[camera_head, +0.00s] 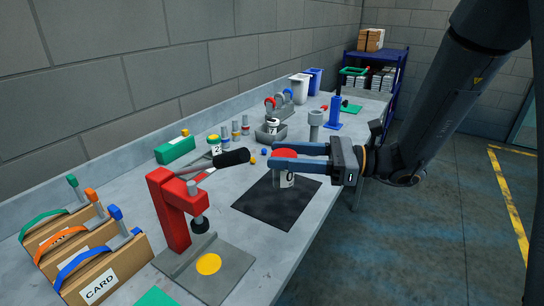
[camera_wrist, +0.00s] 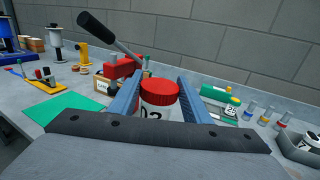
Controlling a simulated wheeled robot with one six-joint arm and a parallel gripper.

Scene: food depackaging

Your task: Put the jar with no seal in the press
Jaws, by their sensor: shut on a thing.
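My gripper (camera_head: 275,160) is shut on a jar (camera_head: 288,181) with a red lid and a white label with dark digits. In the wrist view the jar (camera_wrist: 158,97) stands upright between the two blue fingers. It is over the black mat (camera_head: 255,212); I cannot tell whether it touches it. Whether it has a seal does not show clearly. The red press (camera_head: 172,212) stands to the left of the mat, with a dark lever (camera_head: 232,158), a plunger and a grey base (camera_head: 232,270) bearing a yellow disc (camera_head: 208,264). The disc has nothing on it.
Card boxes (camera_head: 108,272) with coloured handles stand at the near left. Behind the mat are a green box (camera_head: 175,150), a small numbered jar (camera_head: 215,147), shakers and a grey holder (camera_head: 268,136) with a jar. A blue stand (camera_head: 335,112) is further back.

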